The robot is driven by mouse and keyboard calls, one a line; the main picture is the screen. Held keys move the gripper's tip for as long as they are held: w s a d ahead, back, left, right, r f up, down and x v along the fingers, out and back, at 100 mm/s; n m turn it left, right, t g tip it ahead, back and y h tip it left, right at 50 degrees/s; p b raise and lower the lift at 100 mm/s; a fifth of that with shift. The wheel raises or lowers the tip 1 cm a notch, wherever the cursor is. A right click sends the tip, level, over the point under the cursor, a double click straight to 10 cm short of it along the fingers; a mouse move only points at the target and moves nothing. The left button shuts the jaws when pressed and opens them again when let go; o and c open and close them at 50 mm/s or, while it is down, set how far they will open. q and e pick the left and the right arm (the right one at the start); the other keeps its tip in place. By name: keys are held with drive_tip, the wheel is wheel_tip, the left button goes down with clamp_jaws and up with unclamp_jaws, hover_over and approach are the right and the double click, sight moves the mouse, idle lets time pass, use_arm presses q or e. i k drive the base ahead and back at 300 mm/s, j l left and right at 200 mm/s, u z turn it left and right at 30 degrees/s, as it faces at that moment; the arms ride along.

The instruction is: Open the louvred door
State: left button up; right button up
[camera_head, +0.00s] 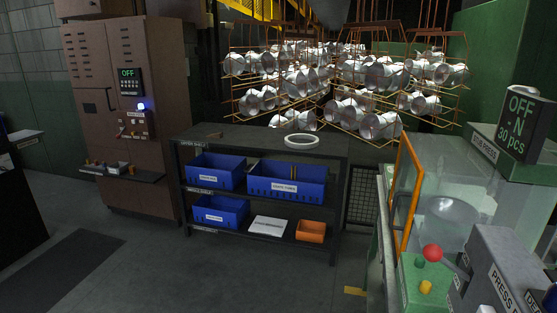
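A tall brown cabinet (160,60) stands at the back left. Its front has louvre slots, and the louvred door (88,110) on its left part looks shut, flush with the front. A dark handle (109,99) sits near the right edge of that door. To its right are a display reading OFF (129,75), a lit blue lamp (142,106) and a small control panel (134,124). Neither of my grippers is in view.
A narrow ledge (150,177) with small items juts out below the door. A dark shelf unit (265,135) with blue bins stands right of the cabinet. A press (460,190) with an orange-framed guard fills the right. The floor before the cabinet is mostly clear.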

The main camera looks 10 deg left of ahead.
sight(86, 48)
drive_tip(key=i+j, duration=0.35)
drive_tip(key=j, duration=0.25)
drive_tip(key=i+j+u, duration=0.1)
drive_tip(key=i+j, duration=0.25)
drive_tip(key=j, duration=0.2)
drive_tip(key=i+j, duration=0.35)
drive_tip(key=j, duration=0.2)
drive_tip(key=i+j+u, duration=0.1)
drive_tip(key=i+j, duration=0.3)
drive_tip(key=j, duration=0.15)
drive_tip(key=i+j+u, duration=0.1)
drive_tip(key=i+j, duration=0.85)
drive_tip(key=i+j+u, duration=0.1)
drive_tip(key=i+j, duration=0.75)
drive_tip(key=i, duration=0.2)
